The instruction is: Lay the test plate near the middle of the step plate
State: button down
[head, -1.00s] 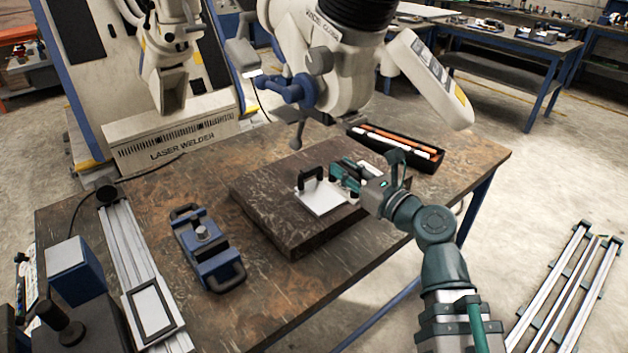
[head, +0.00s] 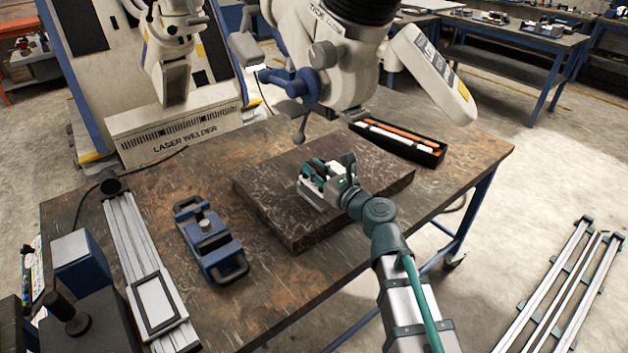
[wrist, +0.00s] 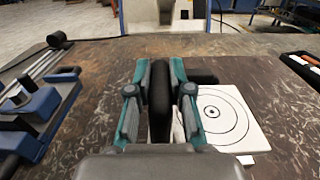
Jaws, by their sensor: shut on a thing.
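The test plate is a white square with black concentric circles and a black handle. In the wrist view the plate (wrist: 238,112) shows to the right of the fingers, with its handle (wrist: 159,105) between them. My gripper (wrist: 159,80) is shut on the handle. In the head view my gripper (head: 314,170) hides most of the plate; only a pale edge (head: 311,201) shows below it. The step plate (head: 270,205) is the thick dark brown slab under it. I cannot tell whether the test plate touches the slab or hangs just above it.
A blue clamp-like fixture (head: 210,243) stands left of the slab. A black tray with orange and white sticks (head: 400,140) lies behind it at the right. The slab's right part is clear.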

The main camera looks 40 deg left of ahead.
aim_at(314, 183)
jog(key=f, duration=0.3)
jog(key=shift+a+f, duration=0.25)
jog(key=c, duration=1.1)
grip_release()
jog(key=shift+o, duration=0.2)
jog(key=b+v, duration=0.5)
jog(key=v, duration=0.5)
jog(key=shift+f, duration=0.3)
jog(key=b+v, duration=0.2)
jog(key=b, duration=0.3)
jog(key=shift+r+b, duration=0.2)
jog(key=shift+b, duration=0.2)
